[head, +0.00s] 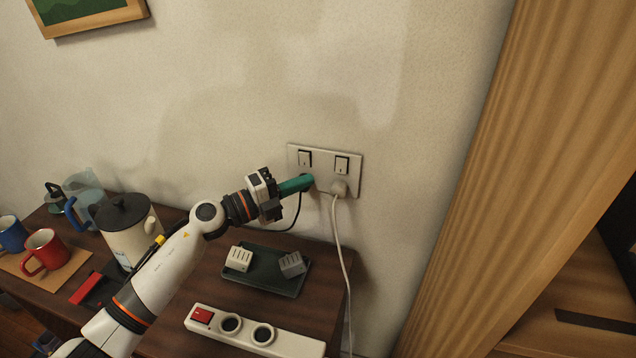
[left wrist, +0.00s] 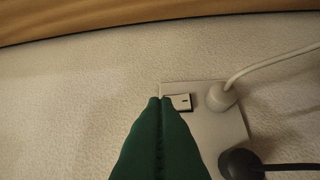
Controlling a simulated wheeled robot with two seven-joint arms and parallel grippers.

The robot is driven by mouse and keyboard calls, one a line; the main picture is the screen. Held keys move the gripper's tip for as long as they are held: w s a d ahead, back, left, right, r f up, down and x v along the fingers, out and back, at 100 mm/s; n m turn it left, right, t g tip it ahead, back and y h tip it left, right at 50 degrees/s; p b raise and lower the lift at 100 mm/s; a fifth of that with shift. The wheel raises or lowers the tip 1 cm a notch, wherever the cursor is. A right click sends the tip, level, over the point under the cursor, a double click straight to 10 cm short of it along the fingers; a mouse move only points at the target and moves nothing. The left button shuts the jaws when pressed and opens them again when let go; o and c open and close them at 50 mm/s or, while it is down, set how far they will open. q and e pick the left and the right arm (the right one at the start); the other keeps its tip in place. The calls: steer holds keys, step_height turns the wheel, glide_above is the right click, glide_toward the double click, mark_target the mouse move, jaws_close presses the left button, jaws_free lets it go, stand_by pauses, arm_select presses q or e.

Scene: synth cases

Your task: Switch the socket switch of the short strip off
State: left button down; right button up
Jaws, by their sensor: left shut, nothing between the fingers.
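A white wall socket plate (head: 325,171) carries a left switch (head: 305,158) and a right switch (head: 342,165). A white plug (head: 339,188) sits below the right switch. My left gripper (head: 309,180) is shut and empty, its green fingers in front of the lower left of the plate. In the left wrist view the fingertips (left wrist: 161,99) overlap the edge of the right switch (left wrist: 182,102); contact cannot be told. A black plug (left wrist: 240,164) shows there; the left switch is hidden. The short white strip (head: 285,341) with a red switch (head: 202,315) lies on the cabinet. My right gripper is not in view.
A dark tray (head: 265,284) with two small blocks lies behind the strip. A kettle (head: 128,228), a jug (head: 85,190) and mugs (head: 45,250) stand left. A white cable (head: 339,250) hangs right of the cabinet; a black cable (head: 290,226) runs behind the tray. A wooden panel stands right.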

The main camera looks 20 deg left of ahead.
arm_select(q)
steer(key=s+a, duration=0.1)
steer(key=s+a+b, duration=0.1)
steer(key=s, duration=0.1)
steer(key=shift+s+a+r, duration=0.3)
steer(key=shift+a+r, duration=0.05)
steer(key=shift+r, duration=0.05)
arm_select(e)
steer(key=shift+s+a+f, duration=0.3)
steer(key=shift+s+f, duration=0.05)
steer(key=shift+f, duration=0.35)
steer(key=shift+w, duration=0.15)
